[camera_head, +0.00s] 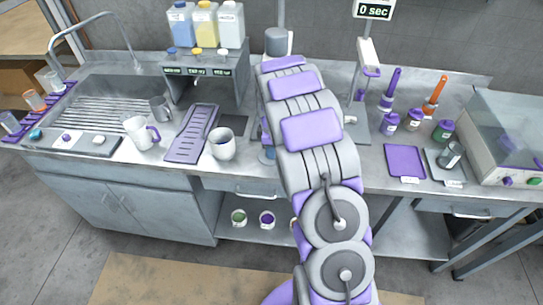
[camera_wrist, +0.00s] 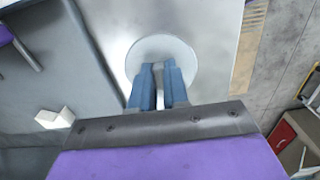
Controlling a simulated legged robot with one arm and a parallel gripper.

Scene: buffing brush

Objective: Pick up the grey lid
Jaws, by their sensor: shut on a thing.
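The grey lid (camera_wrist: 178,52) shows in the wrist view as a round pale disc beyond my fingertips, over the bright metal counter. My gripper (camera_wrist: 161,68) has its two blue fingers close together at the disc's near side, shut on the lid. In the head view my own arm covers most of the gripper and the lid.
The steel counter (camera_head: 350,178) holds a white mug (camera_head: 222,146), a purple slotted rack (camera_head: 190,135), a pitcher (camera_head: 138,132) and a purple mat (camera_head: 404,161). A sink (camera_head: 105,95) is at left, a glass-lidded machine (camera_head: 505,135) at right. A bottle stand (camera_head: 200,70) rises behind.

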